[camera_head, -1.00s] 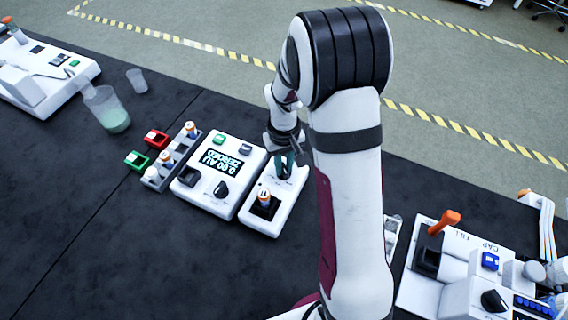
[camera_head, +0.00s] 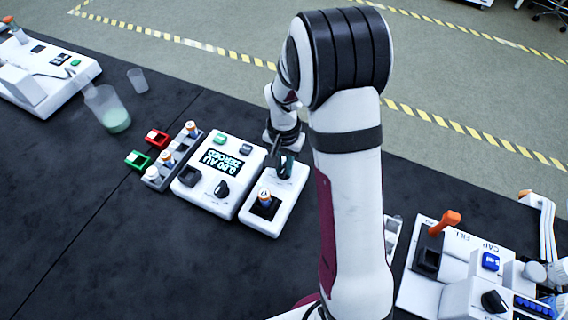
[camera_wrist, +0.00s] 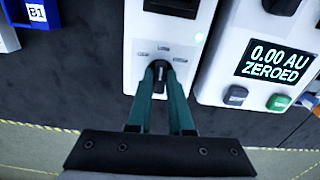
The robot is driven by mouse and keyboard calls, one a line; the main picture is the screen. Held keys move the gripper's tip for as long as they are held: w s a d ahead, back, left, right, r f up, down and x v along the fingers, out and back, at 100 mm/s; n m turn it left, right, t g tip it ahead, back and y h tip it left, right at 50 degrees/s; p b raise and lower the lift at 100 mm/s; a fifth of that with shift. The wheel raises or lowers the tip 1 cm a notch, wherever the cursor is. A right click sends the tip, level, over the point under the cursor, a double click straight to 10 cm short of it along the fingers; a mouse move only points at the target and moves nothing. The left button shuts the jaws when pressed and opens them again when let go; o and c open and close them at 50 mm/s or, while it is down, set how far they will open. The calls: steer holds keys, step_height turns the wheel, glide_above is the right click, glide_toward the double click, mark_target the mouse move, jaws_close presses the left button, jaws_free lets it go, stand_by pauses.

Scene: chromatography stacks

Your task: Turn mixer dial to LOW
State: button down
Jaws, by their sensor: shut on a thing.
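The mixer is a white box (camera_head: 258,219) right of the display unit in the head view, and its white face (camera_wrist: 185,75) shows in the wrist view. Its black dial (camera_wrist: 160,72) sits below small printed labels that are too small to read surely. My gripper (camera_wrist: 160,75) is shut on the dial, with a teal finger on each side. In the head view my gripper (camera_head: 286,165) is at the far end of the mixer, partly hidden by my arm. A vial with an orange band (camera_head: 264,196) stands in the mixer's dark square well.
The display unit (camera_head: 186,196) beside the mixer reads 0.00 AU ZEROED. A grey vial rack (camera_head: 151,184), a red tray (camera_head: 157,138), a green tray (camera_head: 137,160) and a beaker (camera_head: 115,122) are further left. A capping machine (camera_head: 415,289) stands at right.

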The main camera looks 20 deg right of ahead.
mark_target(284, 168)
steer(key=shift+m, duration=0.4)
steer(key=c, duration=0.8)
jaws_free()
steer(key=shift+r, duration=0.1)
step_height(284, 168, up, 16)
steer(key=shift+f, duration=0.15)
